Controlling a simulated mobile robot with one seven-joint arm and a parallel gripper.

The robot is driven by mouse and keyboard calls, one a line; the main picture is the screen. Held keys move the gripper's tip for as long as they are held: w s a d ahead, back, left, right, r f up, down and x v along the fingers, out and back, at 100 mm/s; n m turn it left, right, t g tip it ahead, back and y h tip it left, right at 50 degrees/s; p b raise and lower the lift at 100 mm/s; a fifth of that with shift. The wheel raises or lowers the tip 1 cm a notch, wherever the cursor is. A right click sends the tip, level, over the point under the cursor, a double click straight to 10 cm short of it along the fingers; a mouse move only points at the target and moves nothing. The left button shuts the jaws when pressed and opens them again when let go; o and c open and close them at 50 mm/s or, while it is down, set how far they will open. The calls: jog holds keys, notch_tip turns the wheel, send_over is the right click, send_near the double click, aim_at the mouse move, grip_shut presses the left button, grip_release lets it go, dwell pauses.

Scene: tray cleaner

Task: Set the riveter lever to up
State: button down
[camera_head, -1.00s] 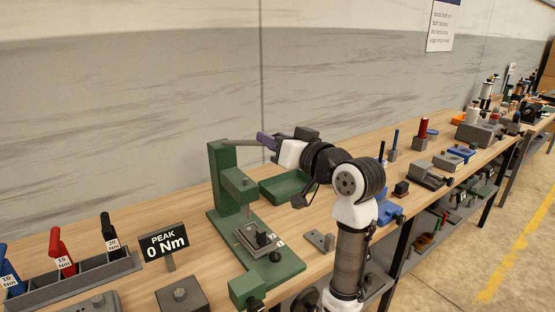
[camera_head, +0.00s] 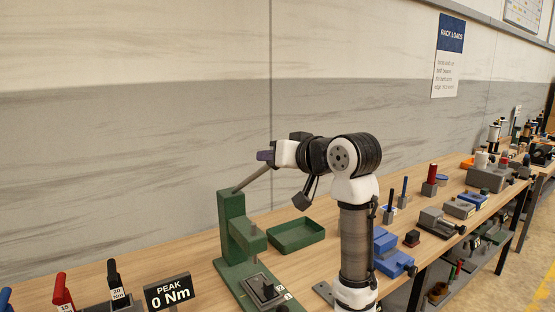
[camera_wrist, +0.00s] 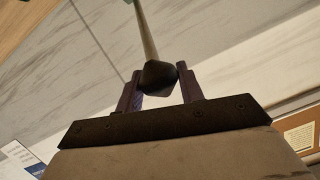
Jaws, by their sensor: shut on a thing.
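The green riveter (camera_head: 235,238) stands on the bench at the lower middle of the head view. Its grey lever (camera_head: 254,178) slants up to the right from the top of the post. My gripper (camera_head: 265,156) is at the lever's upper end. In the wrist view, the lever shaft (camera_wrist: 146,35) runs away from a dark faceted knob (camera_wrist: 159,76). My gripper (camera_wrist: 160,86) is shut on this knob, with a purple finger at each side.
A green tray (camera_head: 297,235) lies on the bench right of the riveter. A "PEAK 0 Nm" sign (camera_head: 169,292) stands to its left, near red and black tool handles. Blue and grey fixtures (camera_head: 391,254) sit right of my arm. The wall (camera_head: 130,120) is behind.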

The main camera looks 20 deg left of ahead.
jog(key=shift+s+a+f, duration=0.1)
jog(key=shift+a, duration=0.1)
jog(key=c, duration=0.9)
grip_release()
jog(key=shift+a, duration=0.1)
jog(key=shift+d, duration=0.2)
jog(key=shift+s+d, duration=0.1)
jog(key=shift+d, duration=0.05)
jog(key=b+v, duration=0.4)
jog(key=v, duration=0.9)
jog(key=shift+d+b, duration=0.1)
jog(key=shift+b, duration=0.25)
